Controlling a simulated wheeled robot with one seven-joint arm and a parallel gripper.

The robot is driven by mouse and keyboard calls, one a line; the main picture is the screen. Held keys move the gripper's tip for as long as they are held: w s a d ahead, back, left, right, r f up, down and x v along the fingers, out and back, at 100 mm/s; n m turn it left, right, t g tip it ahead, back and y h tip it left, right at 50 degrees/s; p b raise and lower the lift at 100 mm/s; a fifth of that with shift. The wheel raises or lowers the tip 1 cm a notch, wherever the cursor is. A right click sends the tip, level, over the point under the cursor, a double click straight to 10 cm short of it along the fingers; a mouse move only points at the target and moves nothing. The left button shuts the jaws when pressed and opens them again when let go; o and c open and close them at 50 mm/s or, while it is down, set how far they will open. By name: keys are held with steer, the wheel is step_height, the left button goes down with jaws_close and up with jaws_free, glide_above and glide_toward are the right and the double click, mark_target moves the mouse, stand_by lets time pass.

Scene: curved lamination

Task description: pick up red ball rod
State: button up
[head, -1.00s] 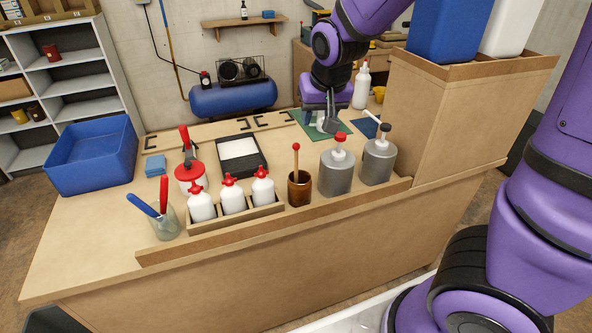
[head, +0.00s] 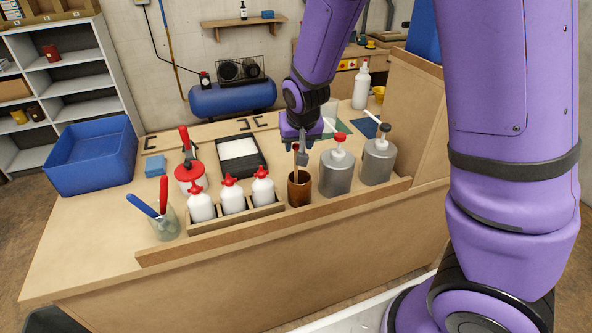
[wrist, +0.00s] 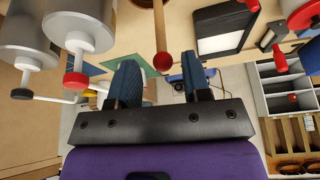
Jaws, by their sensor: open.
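The red ball rod (wrist: 161,32) is a thin wooden stick with a red ball at its end. In the head view it stands in a brown cup (head: 299,189), its red ball (head: 296,146) partly hidden by my fingers. My gripper (head: 301,157) is at the top of the rod, above the cup. In the wrist view my gripper (wrist: 160,82) is open, with its two dark blue fingers apart. The red ball shows between and just beyond the fingertips, with nothing held. I cannot tell exactly how deep the ball sits relative to the fingers.
Two grey pump cans (head: 336,172) stand right of the cup. White bottles with red caps (head: 232,196) stand in a wooden rack to its left. A black tray (head: 240,155) lies behind, and a blue bin (head: 91,158) stands at the far left.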

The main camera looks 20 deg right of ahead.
glide_above(296, 173)
steer(key=shift+w+d+f, duration=0.1)
steer(key=shift+w+f, duration=0.05)
steer(key=shift+f, duration=1.05)
steer(key=shift+w+f, duration=0.15)
steer(key=shift+f, duration=1.05)
jaws_close()
